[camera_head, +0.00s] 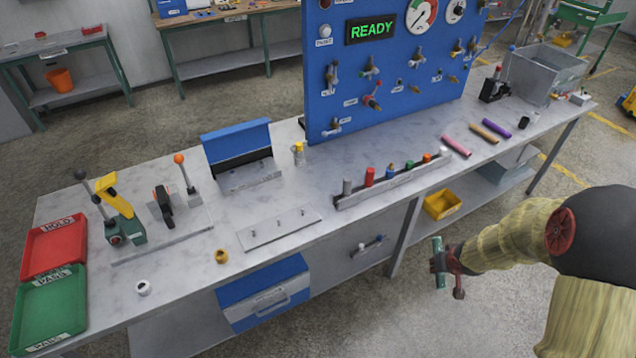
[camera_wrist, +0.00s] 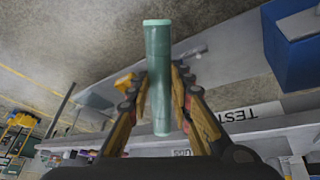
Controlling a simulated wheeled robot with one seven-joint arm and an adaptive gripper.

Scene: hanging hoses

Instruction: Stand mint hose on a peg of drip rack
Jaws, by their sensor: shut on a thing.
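The mint hose (camera_wrist: 158,80) is a short green-teal tube held between the two fingers of my gripper (camera_wrist: 160,100), and it runs lengthwise between them in the wrist view. In the head view the mint hose (camera_head: 438,262) looks upright, in front of the bench's front edge and apart from it, with my gripper (camera_head: 448,262) shut on it from the right. A flat grey plate with small upright pegs (camera_head: 262,236), which looks like the drip rack, lies near the bench's front edge, left of my gripper. Its pegs look bare.
A grey rail (camera_head: 400,184) with several coloured pieces stands right of the plate. Pink (camera_head: 456,146), tan (camera_head: 484,133) and purple (camera_head: 497,127) tubes lie at the bench's right. A blue panel (camera_head: 390,85) rises behind. A tan ring (camera_head: 221,256) and a white ring (camera_head: 143,287) sit front left.

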